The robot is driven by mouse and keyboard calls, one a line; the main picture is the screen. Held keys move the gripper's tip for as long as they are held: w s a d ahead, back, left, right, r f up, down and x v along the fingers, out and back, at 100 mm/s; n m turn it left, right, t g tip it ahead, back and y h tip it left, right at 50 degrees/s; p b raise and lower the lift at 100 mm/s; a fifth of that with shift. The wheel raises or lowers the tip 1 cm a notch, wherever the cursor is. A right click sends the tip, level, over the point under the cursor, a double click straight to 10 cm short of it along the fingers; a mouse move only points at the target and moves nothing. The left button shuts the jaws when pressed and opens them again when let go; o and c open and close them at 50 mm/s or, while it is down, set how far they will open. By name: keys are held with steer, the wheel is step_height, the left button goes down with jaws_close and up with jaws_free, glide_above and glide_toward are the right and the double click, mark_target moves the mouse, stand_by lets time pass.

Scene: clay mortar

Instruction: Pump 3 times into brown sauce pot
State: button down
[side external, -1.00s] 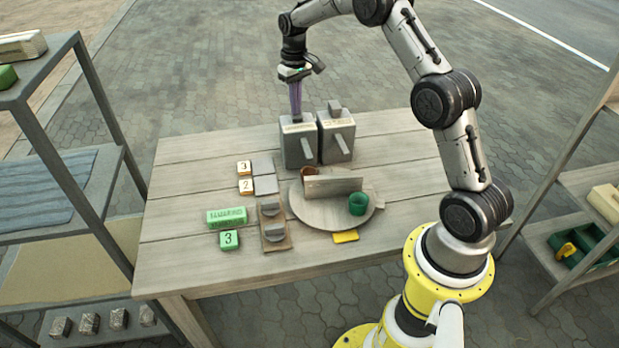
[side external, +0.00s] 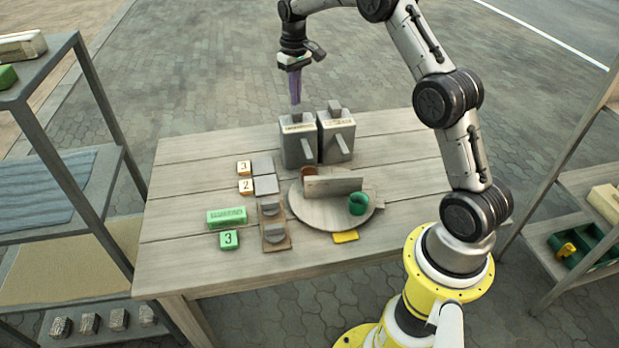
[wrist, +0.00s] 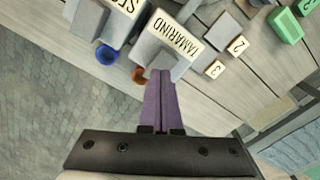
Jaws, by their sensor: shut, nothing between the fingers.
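Two grey box dispensers stand side by side at the back of the table. The left dispenser (side external: 297,146) reads TAMARIND in the wrist view (wrist: 166,47); the right dispenser (side external: 336,140) has a label starting "SES" there (wrist: 110,15). Each has a grey block on top and a slanted spout in front. My gripper (side external: 295,102) points down, purple fingers shut and empty, just above the left dispenser's top block (side external: 296,112); contact cannot be told. The brown pot (side external: 309,172) sits on a round board (side external: 318,217), partly hidden behind an upright wooden panel (side external: 333,186).
A green pot (side external: 358,204) stands on the board's right. Number tiles 3 (side external: 243,167) and 2 (side external: 246,186), a green label block (side external: 227,216) and a green 3 tile (side external: 228,240) lie left. A yellow piece (side external: 345,237) lies in front. Shelves flank the table.

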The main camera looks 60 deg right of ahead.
stand_by(0.4)
steer(key=shift+r, duration=2.5)
